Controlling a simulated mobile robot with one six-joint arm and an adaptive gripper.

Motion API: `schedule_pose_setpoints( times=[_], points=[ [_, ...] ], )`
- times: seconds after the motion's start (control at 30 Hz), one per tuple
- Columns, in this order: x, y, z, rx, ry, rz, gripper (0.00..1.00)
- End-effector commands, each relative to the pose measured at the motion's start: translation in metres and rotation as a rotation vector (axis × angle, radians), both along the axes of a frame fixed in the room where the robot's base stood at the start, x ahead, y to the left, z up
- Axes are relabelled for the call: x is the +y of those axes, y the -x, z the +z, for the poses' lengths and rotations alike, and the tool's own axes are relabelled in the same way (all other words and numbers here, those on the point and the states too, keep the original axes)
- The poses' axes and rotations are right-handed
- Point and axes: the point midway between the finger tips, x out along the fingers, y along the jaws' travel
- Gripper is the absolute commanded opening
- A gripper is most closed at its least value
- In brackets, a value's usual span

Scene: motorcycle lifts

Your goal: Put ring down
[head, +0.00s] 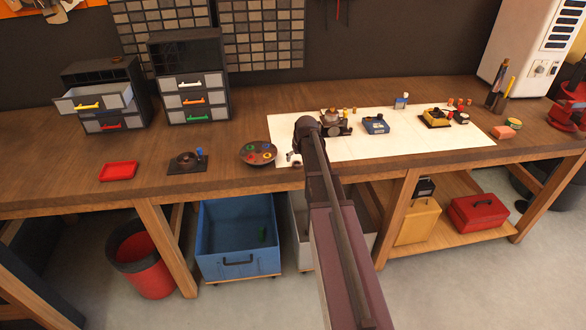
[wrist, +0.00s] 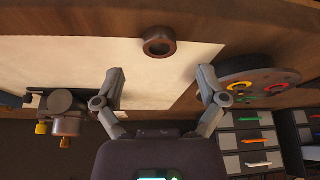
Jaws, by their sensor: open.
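A brown ring (wrist: 150,49) lies on the white sheet (wrist: 60,55) in the wrist view, close to the sheet's edge. My gripper (wrist: 161,72) is open, its two fingers spread wide and nothing between the tips. The ring shows just beyond the fingertips, roughly centred between them, and looks apart from both. In the head view my gripper (head: 293,157) is mostly hidden by my arm, over the left part of the white sheet (head: 385,152). I cannot make out the ring there.
A round dark tray with coloured rings (head: 258,153) is left of my gripper. A metal device (head: 334,119) and a blue box (head: 376,124) stand on the sheet to the right. A black fixture (head: 187,161), red tray (head: 118,171) and drawer cabinets (head: 190,80) are further left.

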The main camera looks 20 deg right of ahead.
Motion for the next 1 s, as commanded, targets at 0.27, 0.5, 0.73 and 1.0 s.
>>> schedule_pose_setpoints(
  times=[0.27,0.5,0.73,1.0],
  points=[
    [-0.001,-0.010,-0.025,0.000,0.000,0.000,0.91],
    [-0.001,-0.014,-0.032,0.000,0.000,0.000,0.91],
    [-0.001,-0.014,-0.031,0.000,0.000,0.000,0.91],
    [-0.001,-0.014,-0.032,0.000,0.000,-0.001,0.91]
  ],
)
